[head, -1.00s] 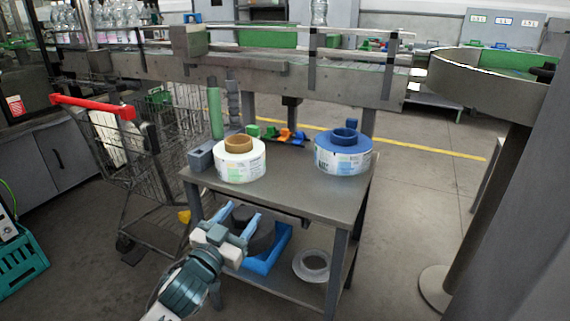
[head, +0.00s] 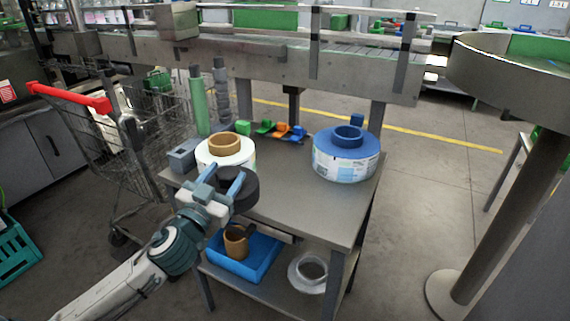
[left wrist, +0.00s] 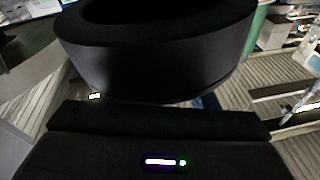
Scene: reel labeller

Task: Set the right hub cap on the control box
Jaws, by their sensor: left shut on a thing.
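My left gripper (head: 221,181) is shut on a black ring (head: 243,193), held in front of the white left reel (head: 213,147). The black ring fills the upper part of the left wrist view (left wrist: 155,60). The right reel (head: 345,170) has a blue top with a raised blue hub piece (head: 348,132), which looks like the right hub cap. A small grey box (head: 181,158), perhaps the control box, stands at the table's left edge. My right gripper is not in view.
The table (head: 290,205) is clear in its middle and front. A blue tray (head: 262,262) with a brown core (head: 236,241) and a pale ring (head: 308,272) are on the lower shelf. A green cylinder (head: 199,105) and small coloured parts (head: 281,128) are at the back.

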